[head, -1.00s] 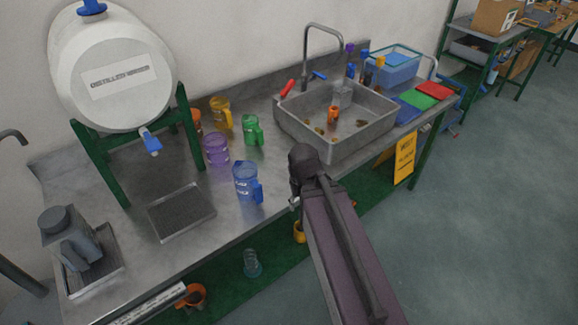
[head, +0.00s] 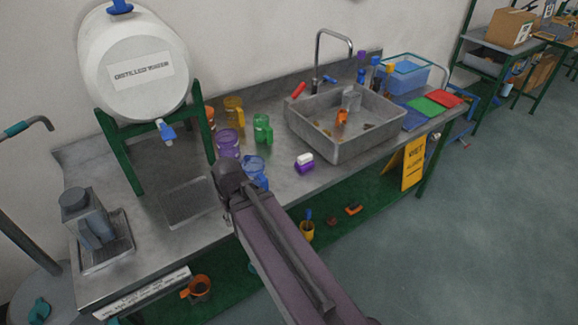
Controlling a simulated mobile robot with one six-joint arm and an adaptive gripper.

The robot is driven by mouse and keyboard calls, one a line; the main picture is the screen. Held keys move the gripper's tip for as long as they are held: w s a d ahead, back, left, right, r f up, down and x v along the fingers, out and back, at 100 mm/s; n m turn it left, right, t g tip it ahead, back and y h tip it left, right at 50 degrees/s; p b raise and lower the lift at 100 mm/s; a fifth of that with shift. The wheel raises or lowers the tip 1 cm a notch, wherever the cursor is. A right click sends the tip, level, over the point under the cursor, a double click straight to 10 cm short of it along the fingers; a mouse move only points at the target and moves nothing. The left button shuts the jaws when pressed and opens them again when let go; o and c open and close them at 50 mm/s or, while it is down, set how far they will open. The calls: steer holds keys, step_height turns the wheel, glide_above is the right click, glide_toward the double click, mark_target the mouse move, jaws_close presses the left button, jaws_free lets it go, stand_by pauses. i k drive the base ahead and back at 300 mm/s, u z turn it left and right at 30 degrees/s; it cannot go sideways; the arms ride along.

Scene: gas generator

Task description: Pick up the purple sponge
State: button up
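The purple sponge (head: 305,164), with a white top, lies on the steel counter (head: 285,197) just left of the sink and near the counter's front edge. My arm reaches in from the lower right, and its dark end is at the left of the sponge, in front of the blue jug (head: 255,171). The sponge is clear of the arm and in full view. My gripper's fingers are hidden behind the arm's end, so I cannot see whether they are open or shut.
A grey sink (head: 340,145) holds an orange cup (head: 341,118). A purple jug (head: 228,143), a green jug (head: 263,128) and a yellow jug (head: 234,110) stand left of the sponge. Counter around the sponge is bare.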

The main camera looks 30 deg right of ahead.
mark_target(305, 161)
steer(key=u, duration=0.35)
steer(key=k, duration=1.25)
steer(key=z, duration=0.85)
steer(key=i, duration=0.95)
steer(key=u, duration=0.05)
